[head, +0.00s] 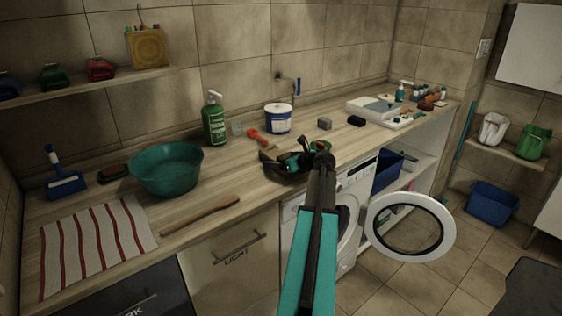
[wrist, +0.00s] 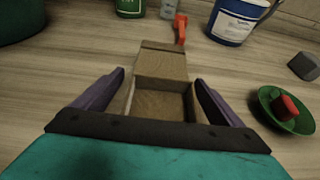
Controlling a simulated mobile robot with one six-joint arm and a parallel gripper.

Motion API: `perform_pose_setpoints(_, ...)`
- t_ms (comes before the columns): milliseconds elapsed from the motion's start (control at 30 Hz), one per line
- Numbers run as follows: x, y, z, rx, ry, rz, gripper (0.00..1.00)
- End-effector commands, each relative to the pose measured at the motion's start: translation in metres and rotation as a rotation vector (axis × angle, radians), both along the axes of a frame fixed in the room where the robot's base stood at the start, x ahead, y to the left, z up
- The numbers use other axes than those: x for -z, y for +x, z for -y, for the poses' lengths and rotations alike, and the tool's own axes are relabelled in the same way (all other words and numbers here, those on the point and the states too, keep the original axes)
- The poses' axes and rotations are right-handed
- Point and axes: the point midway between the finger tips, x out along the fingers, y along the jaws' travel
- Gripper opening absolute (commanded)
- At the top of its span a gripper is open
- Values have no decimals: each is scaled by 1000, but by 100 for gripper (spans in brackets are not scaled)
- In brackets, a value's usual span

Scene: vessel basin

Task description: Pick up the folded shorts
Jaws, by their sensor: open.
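I cannot make out any folded shorts for certain in either view. My gripper (head: 287,162) is over the middle of the wooden counter, near its front edge. In the wrist view my gripper (wrist: 160,80) is open, with its two purple fingers spread apart. A brown open box-like thing (wrist: 162,66) lies between and beyond the fingers. I cannot tell whether the fingers touch it. In the head view the arm and gripper hide that spot.
A green dish (wrist: 270,95) holding a red thing lies right of the fingers. A red-orange tool (head: 258,138), blue-white tub (head: 278,119), green bottle (head: 214,122) and teal basin (head: 166,172) stand around. A striped cloth (head: 92,244) lies left. The washer door (head: 446,245) hangs open.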

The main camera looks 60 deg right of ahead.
Motion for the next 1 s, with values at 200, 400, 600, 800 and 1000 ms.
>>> perform_pose_setpoints(200, 1, 2, 1, 0, 0, 0, 91)
perform_pose_setpoints(400, 1, 2, 1, 0, 0, 0, 91)
perform_pose_setpoints(600, 1, 2, 1, 1, 0, 0, 87)
perform_pose_setpoints(800, 1, 1, 1, 1, 0, 0, 54)
perform_pose_setpoints(1000, 0, 1, 1, 1, 0, 1, 40)
